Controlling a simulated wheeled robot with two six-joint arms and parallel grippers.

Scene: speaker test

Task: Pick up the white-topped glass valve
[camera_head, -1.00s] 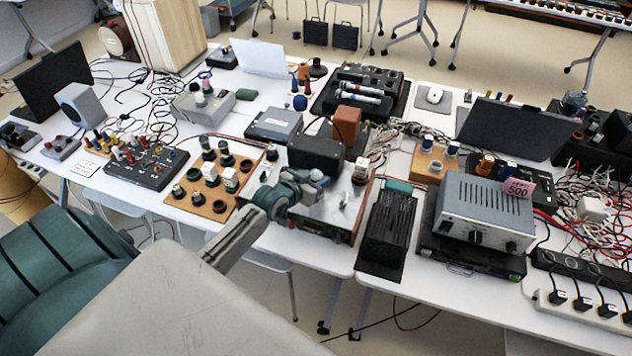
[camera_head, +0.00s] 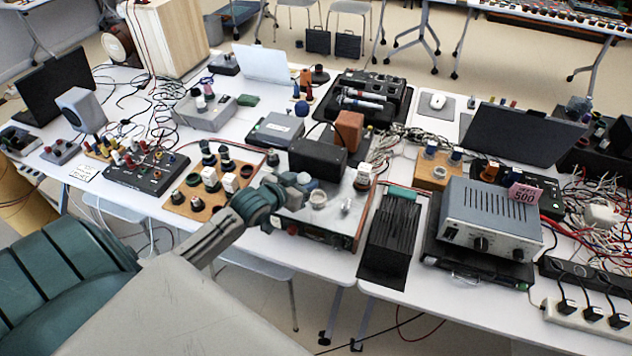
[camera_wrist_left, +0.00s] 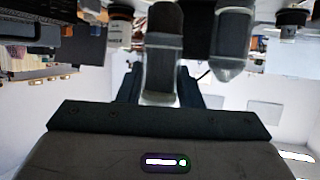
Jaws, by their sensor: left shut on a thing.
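My left gripper (camera_wrist_left: 160,78) shows in the wrist view, shut on a dark piece with a pale, glassy end, which I take to be the glass valve (camera_wrist_left: 163,50). A similar dark piece with a glassy end (camera_wrist_left: 232,42) is beside it. In the head view my left gripper (camera_head: 298,184) is over the front metal box (camera_head: 335,225); its fingers and the held piece cannot be made out. White-topped pieces (camera_head: 229,182) stand on a wooden board (camera_head: 200,207) left of it. My right gripper is not in view.
A black box (camera_head: 317,158) and a brown block (camera_head: 349,128) stand behind my left gripper. A black ribbed unit (camera_head: 392,236) and a grey amplifier (camera_head: 490,220) are to the right. Loose cables (camera_head: 590,185) crowd the right side; little table is free.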

